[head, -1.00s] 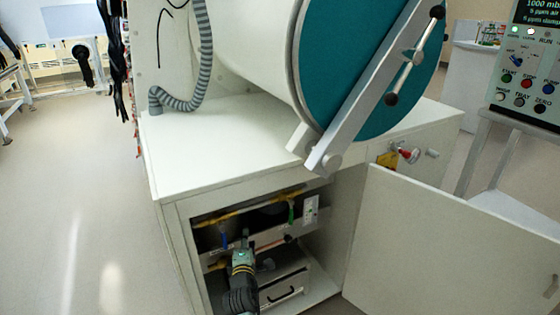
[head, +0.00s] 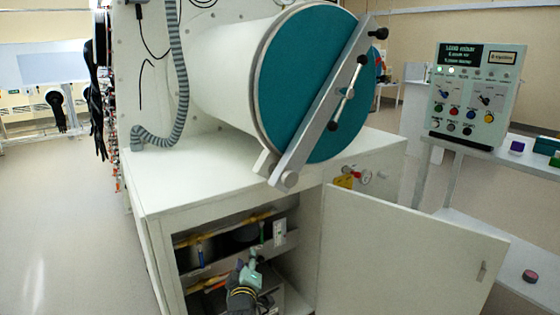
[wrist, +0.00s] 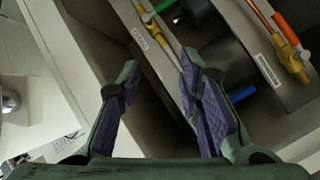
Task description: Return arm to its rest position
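My gripper (head: 250,268) is low in front of the open cabinet (head: 160,240) under the glovebox, at its opening. In the wrist view my gripper (wrist: 160,75) has its two fingers spread apart, with purple pads and nothing between them. A panel with brass pipework lies beyond the fingertips. In the head view my forearm hides part of the lower cabinet interior.
The cabinet door (head: 400,262) stands open to the right. A blue handle (head: 200,257) and a green handle (head: 262,232) are inside. The teal antechamber door (head: 310,90) is above. A control panel (head: 475,95) stands right. Floor (head: 60,220) at left is clear.

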